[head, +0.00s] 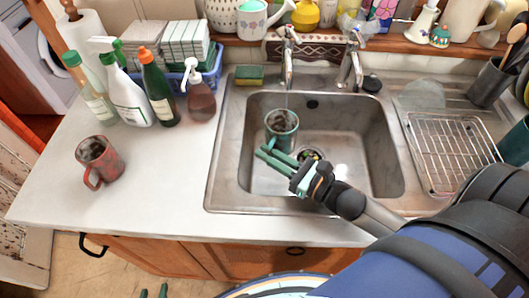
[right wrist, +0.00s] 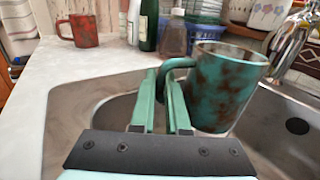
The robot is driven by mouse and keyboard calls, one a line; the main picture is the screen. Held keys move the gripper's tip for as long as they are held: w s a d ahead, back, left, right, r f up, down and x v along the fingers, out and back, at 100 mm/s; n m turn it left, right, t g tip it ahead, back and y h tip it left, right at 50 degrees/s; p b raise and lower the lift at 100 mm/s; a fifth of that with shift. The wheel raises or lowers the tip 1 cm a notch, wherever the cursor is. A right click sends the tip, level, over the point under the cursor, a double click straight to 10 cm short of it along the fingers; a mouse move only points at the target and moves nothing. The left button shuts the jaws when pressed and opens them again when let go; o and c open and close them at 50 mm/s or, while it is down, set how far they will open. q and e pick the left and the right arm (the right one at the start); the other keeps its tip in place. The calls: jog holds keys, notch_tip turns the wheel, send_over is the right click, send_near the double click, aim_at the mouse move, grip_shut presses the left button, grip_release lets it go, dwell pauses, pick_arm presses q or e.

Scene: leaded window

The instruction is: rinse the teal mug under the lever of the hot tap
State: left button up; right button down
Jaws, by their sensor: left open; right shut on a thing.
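The teal mug (head: 282,128), blotched with brown stains, is upright over the left part of the steel sink. It stands beneath the spout of the left tap (head: 287,62), and a thin pale line shows between spout and mug. A second tap (head: 350,65) stands to the right; I see no clear hot marking. My right gripper (head: 272,155) is shut on the mug's handle. In the right wrist view the green fingers (right wrist: 170,85) clasp the handle, and the mug (right wrist: 218,85) hangs to their right. My left gripper (head: 152,291) is open and empty at the bottom edge.
A red stained mug (head: 100,162) stands on the left counter. Several bottles (head: 125,90) and a blue basket (head: 180,78) stand at the back left. A sponge (head: 249,75) lies behind the sink. A wire rack (head: 450,150) is on the right drainer. The front left counter is clear.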

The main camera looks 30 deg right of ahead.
aim_at(286, 129)
jog(key=shift+w+d+f, duration=0.25)
jog(key=shift+w+d, duration=0.65)
jog(key=shift+w, duration=0.15)
jog(key=shift+w+d+f, duration=0.25)
jog(key=shift+w+d, duration=0.65)
jog(key=shift+w, duration=0.2)
jog(key=shift+w+d+f, duration=0.25)
jog(key=shift+w+d, duration=0.65)
jog(key=shift+w, duration=0.15)
jog(key=shift+w+d+f+b, duration=0.25)
jog(key=shift+w+d+b, duration=0.15)
jog(key=shift+w+d, duration=0.25)
jog(key=shift+w+d+f+b, duration=0.25)
jog(key=shift+w+d+b, duration=0.15)
jog(key=shift+w+d, duration=0.15)
jog(key=shift+w+d+b, duration=0.65)
jog(key=shift+w, duration=0.2)
jog(key=shift+s+d, duration=0.1)
jog(key=shift+s+d, duration=0.3)
jog(key=shift+d, duration=0.05)
jog(key=shift+w+a, duration=0.1)
jog(key=shift+a, duration=0.05)
jog(key=shift+w+a, duration=0.3)
